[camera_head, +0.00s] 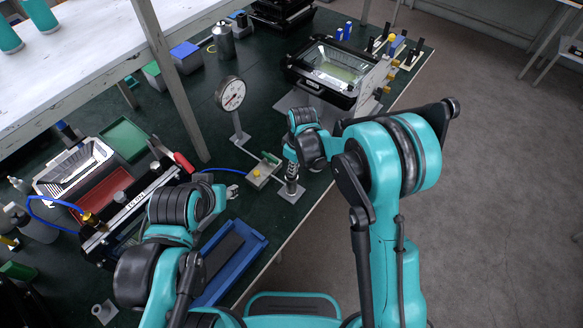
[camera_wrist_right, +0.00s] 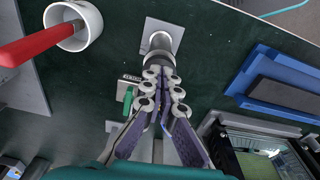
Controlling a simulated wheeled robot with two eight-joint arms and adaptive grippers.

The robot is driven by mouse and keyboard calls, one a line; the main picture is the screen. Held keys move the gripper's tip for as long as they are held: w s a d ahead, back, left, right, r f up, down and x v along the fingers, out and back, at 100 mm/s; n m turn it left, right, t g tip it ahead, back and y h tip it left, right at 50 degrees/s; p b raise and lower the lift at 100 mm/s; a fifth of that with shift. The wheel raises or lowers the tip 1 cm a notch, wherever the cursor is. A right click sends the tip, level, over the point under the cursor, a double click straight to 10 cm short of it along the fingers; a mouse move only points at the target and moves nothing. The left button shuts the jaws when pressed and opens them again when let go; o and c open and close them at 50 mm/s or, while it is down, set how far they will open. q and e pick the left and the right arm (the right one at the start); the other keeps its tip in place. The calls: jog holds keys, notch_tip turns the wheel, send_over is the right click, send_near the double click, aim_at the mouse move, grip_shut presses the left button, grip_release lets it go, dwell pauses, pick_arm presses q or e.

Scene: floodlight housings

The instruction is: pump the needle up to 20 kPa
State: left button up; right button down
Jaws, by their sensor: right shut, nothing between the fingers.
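The pressure gauge (camera_head: 231,93) stands on a post at the middle of the bench. It has a round white face with a red mark; the needle is too small to read. My right gripper (camera_head: 291,188) points down, shut and empty, over a small pale plate (camera_head: 287,196). In the right wrist view, its fingertips (camera_wrist_right: 161,75) are at a short grey cylinder (camera_wrist_right: 160,42) on that plate; contact cannot be told. My left gripper (camera_head: 230,190) is near the blue tray, its jaws unclear.
A blue tray (camera_head: 250,244) lies near the front edge. A black floodlight housing (camera_head: 310,75) is at the back right. A blue hose (camera_head: 228,170) runs towards the valve block.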

jog(key=shift+s+d+r, duration=0.25)
jog(key=shift+s+d, duration=0.15)
jog(key=shift+d, duration=0.25)
jog(key=shift+s+d+r, duration=0.25)
jog(key=shift+s+d, duration=0.15)
jog(key=shift+d, duration=0.2)
jog(key=shift+r, duration=0.1)
notch_tip(320, 180, up, 12)
jog(key=d, duration=0.1)
jog(key=shift+s, duration=0.35)
